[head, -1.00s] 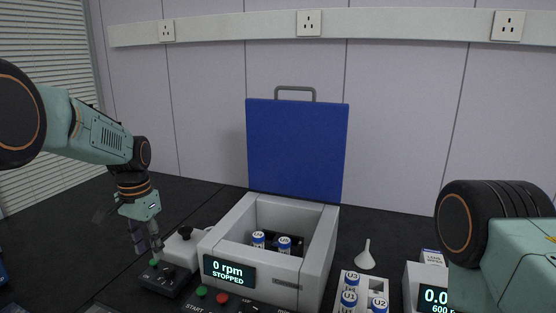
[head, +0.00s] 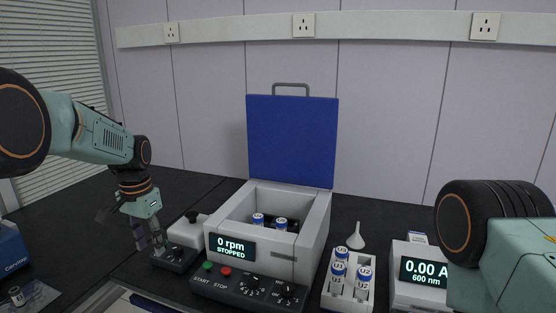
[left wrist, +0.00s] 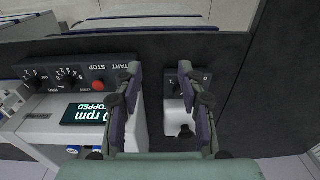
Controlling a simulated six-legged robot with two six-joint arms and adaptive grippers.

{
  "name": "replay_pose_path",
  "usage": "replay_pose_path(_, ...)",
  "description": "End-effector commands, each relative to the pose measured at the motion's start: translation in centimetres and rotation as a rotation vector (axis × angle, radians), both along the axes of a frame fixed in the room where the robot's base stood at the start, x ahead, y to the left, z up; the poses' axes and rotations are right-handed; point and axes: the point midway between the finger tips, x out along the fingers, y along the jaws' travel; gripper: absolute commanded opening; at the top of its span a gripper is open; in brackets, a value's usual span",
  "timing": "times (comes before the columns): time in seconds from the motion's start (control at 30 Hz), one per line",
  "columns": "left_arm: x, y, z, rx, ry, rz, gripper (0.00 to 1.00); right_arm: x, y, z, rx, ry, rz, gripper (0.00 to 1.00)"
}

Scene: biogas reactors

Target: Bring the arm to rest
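My left gripper (head: 149,246) hangs fingers down at the left, just beside a small dark control box (head: 174,259). In the left wrist view my left gripper (left wrist: 158,72) has its two fingers apart with nothing between them. The control box (left wrist: 202,78) shows beside the right-hand finger in that view. Whether a finger touches it I cannot tell. My right arm shows only as a link at the right edge of the head view; its gripper is out of the picture.
A centrifuge (head: 290,258) stands with its blue lid (head: 291,140) up, reading 0 rpm, stopped, with two vials inside. Its control panel (head: 250,290) is in front. A vial rack (head: 333,298), white funnel (head: 356,236) and photometer (head: 408,296) stand to the right. A blue box (head: 12,250) is at far left.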

Motion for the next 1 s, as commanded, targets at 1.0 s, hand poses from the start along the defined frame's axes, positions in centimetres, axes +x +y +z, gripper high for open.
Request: replay_pose_path(1.0, -17.4, -5.3, -26.7, -0.083, -0.324, 0.339, 0.4, 0.0, 0.0, -4.4, 0.0, 0.0, 0.0, 0.21)
